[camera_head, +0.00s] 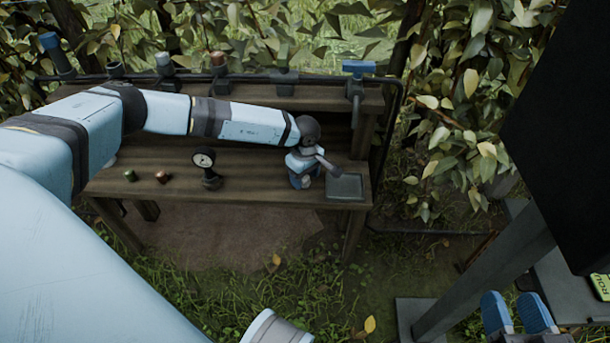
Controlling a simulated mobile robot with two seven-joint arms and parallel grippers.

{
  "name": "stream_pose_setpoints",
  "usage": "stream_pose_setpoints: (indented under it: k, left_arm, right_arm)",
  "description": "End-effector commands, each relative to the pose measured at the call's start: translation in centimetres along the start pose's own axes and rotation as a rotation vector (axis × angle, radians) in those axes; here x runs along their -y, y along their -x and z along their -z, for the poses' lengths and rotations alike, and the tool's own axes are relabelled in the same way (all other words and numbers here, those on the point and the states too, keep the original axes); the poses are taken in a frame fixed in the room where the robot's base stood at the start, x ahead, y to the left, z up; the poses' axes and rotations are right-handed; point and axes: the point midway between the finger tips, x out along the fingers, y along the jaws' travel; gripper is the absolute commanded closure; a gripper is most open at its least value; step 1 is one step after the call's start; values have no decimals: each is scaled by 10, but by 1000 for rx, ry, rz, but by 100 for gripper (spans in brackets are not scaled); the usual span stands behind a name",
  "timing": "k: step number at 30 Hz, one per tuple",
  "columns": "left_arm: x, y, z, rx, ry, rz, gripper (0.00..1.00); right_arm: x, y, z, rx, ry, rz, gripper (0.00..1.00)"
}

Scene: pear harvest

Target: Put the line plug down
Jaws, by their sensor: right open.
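My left arm reaches from the left across the wooden bench (250,180). My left gripper (302,181) points down at the bench's right part, just left of a flat grey tray (345,187). Its wrist hides most of the fingers, so I cannot tell whether they hold anything. I cannot make out a line plug in it. A small green fitting (130,175) and a small copper-coloured fitting (162,177) lie on the bench's left part. My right gripper (516,313), with blue fingertips, is open and empty at the lower right, away from the bench.
A round gauge (205,160) stands on the bench between the fittings and my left gripper. Behind runs a dark pipe with several upright fittings and a blue-handled valve (358,68). A dark post and panel (560,130) stand at the right. Leafy branches surround the bench.

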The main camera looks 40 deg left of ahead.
Motion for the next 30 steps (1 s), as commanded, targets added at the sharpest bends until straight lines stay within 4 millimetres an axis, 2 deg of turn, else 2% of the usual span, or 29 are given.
stream_pose_setpoints:
  k: [8, 11, 19, 21, 25, 30]
  left_arm:
    - [0, 6, 0, 0, 0, -1, 42]
    - [-1, 20, 0, 0, 0, -3, 42]
    - [0, 78, 0, 0, -1, -2, 42]
    - [0, 92, 1, -1, 0, -2, 42]
    - [0, 111, 0, 1, 0, -2, 42]
    - [0, 122, 0, 0, 0, 0, 42]
  right_arm:
    - [1, 0, 3, 2, -5, 2, 51]
    - [2, 1, 7, 11, -22, 6, 51]
    - [11, 6, 11, 29, -117, -7, 51]
    - [12, 6, 19, -6, -117, -12, 51]
    - [12, 7, 30, -43, -113, -16, 51]
    - [11, 8, 35, -67, -108, -20, 51]
